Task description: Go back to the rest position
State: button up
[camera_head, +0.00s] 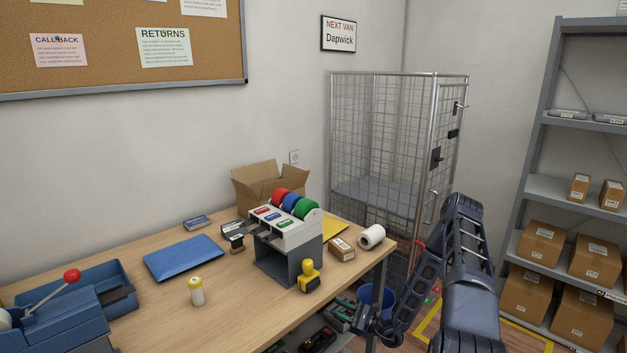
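My arm is in the right half of the head view, folded in front of the counter's right end. It rises from the bottom edge, bends near the top and comes down to the left. My gripper (368,318) is at the lower end, beside the counter's right leg and in front of a blue bin (387,294). It is small and dark there, and I cannot tell whether its fingers are open or shut. I see no object clearly held in it.
The wooden counter (240,318) carries a tape dispenser (285,232), a yellow-handled stamp (309,277), a small carton (342,249), a white roll (371,236) and a blue pad (184,258). A wire cage (385,135) stands behind. A shelf with cartons (541,243) is at right.

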jog(key=s+d+r+n+g+h, duration=0.1)
jog(key=s+d+r+n+h, duration=0.5)
jog(key=r, duration=1)
jog(key=s+d+r+n+g+h, duration=0.1)
jog(key=s+d+r+n+h, duration=0.5)
jog(key=r, duration=1.1)
jog(key=s+d+r+n+g+h, duration=0.1)
jog(key=s+d+r+n+h, duration=0.5)
jog(key=s+r, duration=0.6)
jog(key=shift+s+r+n+h, duration=0.4)
jog(key=shift+r+n+h, duration=0.4)
jog(key=shift+r, duration=1.9)
